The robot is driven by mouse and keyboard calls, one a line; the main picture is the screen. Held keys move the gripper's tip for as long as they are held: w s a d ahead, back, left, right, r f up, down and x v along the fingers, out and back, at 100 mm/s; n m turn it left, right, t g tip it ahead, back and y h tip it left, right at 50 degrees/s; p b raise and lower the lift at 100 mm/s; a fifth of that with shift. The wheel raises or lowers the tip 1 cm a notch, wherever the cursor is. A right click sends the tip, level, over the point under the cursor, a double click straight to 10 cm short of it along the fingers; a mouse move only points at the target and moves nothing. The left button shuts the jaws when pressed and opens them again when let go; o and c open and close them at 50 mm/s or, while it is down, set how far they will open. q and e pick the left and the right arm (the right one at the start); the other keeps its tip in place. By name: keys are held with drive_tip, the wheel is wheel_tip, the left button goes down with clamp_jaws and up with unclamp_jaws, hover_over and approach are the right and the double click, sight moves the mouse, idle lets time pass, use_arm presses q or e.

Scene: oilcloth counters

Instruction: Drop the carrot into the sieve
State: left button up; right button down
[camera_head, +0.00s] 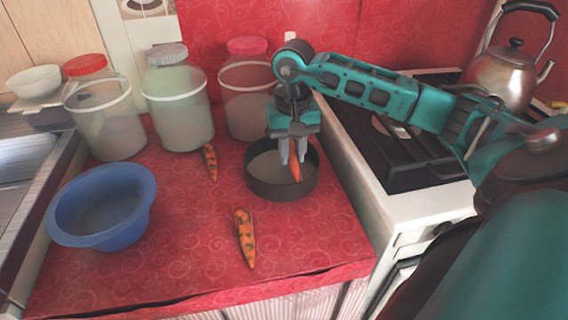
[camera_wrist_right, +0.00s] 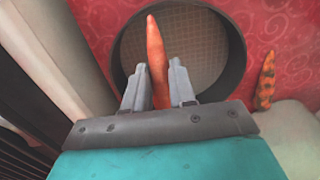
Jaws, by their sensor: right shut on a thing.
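My right gripper (camera_head: 293,150) is shut on an orange carrot (camera_head: 295,172) and holds it over the dark round sieve (camera_head: 283,192) on the red counter. In the right wrist view the carrot (camera_wrist_right: 156,60) points up between the fingers (camera_wrist_right: 157,85), in front of the sieve's mesh (camera_wrist_right: 190,50). I cannot tell whether its tip is below the rim. Two other carrots, with dark patches, lie on the counter: one (camera_head: 244,237) at the front and one (camera_head: 210,162) left of the sieve. My left gripper is out of view.
A blue bowl (camera_head: 103,235) stands at the left. Several jars, one with a pink lid (camera_head: 248,46), line the back. A stove (camera_head: 390,150) with a kettle (camera_head: 505,75) is at the right. The counter's front right is clear.

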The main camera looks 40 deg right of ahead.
drive_tip(key=c, duration=0.9)
unclamp_jaws()
drive_tip(key=shift+c, duration=0.2)
drive_tip(key=shift+o, duration=0.5)
drive_tip(key=shift+r, duration=0.55)
use_arm(q)
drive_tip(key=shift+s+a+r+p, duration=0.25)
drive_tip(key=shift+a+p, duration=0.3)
drive_tip(key=shift+p, duration=0.4)
use_arm(e)
wheel_tip(320, 180, up, 12)
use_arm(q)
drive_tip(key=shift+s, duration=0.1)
use_arm(e)
drive_tip(key=shift+s+f, duration=0.1)
